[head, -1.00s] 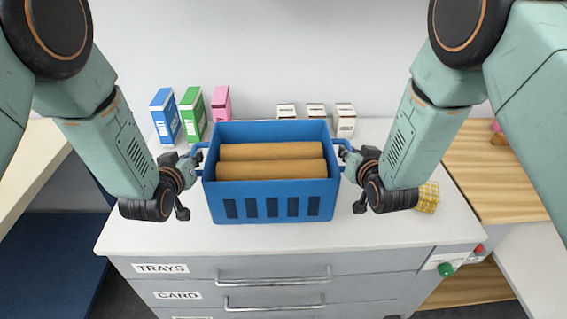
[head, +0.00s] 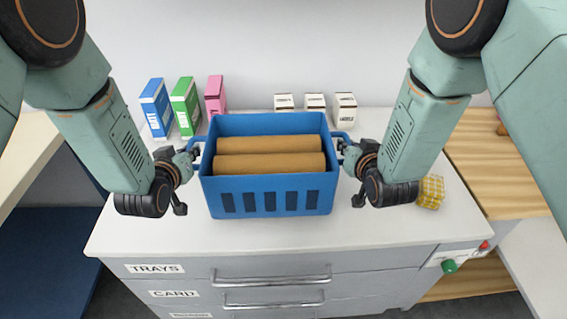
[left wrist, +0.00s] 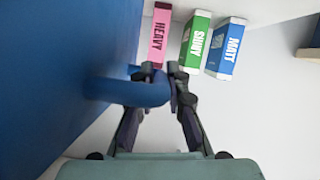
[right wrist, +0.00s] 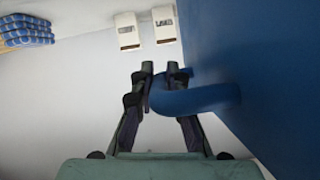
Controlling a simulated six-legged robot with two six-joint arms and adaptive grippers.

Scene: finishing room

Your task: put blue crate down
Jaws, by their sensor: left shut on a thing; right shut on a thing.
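The blue crate (head: 268,196) is level over the white top of a drawer cabinet (head: 130,225), with two brown cardboard tubes (head: 268,162) lying in it. I cannot tell whether its base touches the top. My left gripper (head: 192,150) is shut on the crate's left handle, and the left wrist view shows the fingers (left wrist: 163,75) around the blue handle bar (left wrist: 135,92). My right gripper (head: 343,148) is shut on the right handle; the right wrist view shows its fingers (right wrist: 160,75) at that handle (right wrist: 205,98).
Blue (head: 155,108), green (head: 186,107) and pink (head: 215,96) boxes stand behind the crate at left. Several small white boxes (head: 315,106) stand behind it at right. A yellow checked block (head: 430,191) lies right of my right gripper. The cabinet top is bare in front.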

